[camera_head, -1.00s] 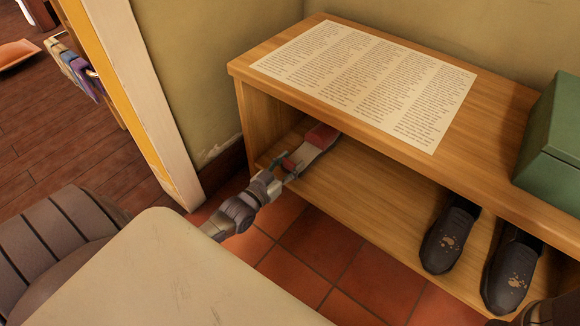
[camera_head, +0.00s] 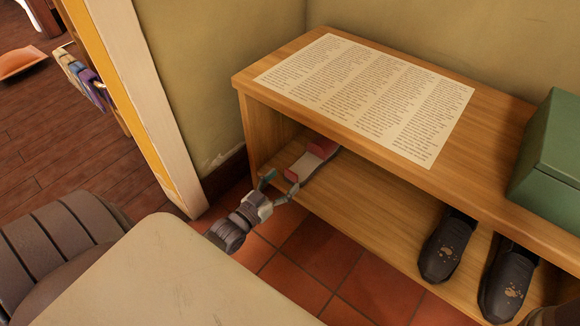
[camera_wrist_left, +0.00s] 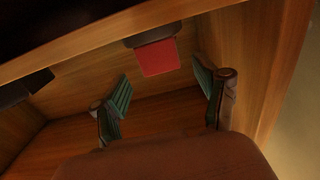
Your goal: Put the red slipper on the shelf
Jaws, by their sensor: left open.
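The red slipper (camera_head: 320,149), with a red upper and a grey middle, lies on the lower shelf (camera_head: 345,190) of the wooden bench, at its left end. Its near end points out toward the front edge. In the left wrist view its red part (camera_wrist_left: 157,58) shows beyond the fingers. My left gripper (camera_head: 279,187) is open just in front of the slipper's near end. In the wrist view nothing sits between its green finger pads (camera_wrist_left: 163,90). From these views I cannot tell whether a fingertip touches the slipper. My right gripper is not in view.
Two dark shoes (camera_head: 448,245) stand on the same shelf at the right. A printed sheet (camera_head: 370,95) and a green box (camera_head: 550,150) lie on the bench top (camera_head: 300,45). The bench's left side panel is close to the slipper. Tiled floor (camera_head: 370,280) lies in front.

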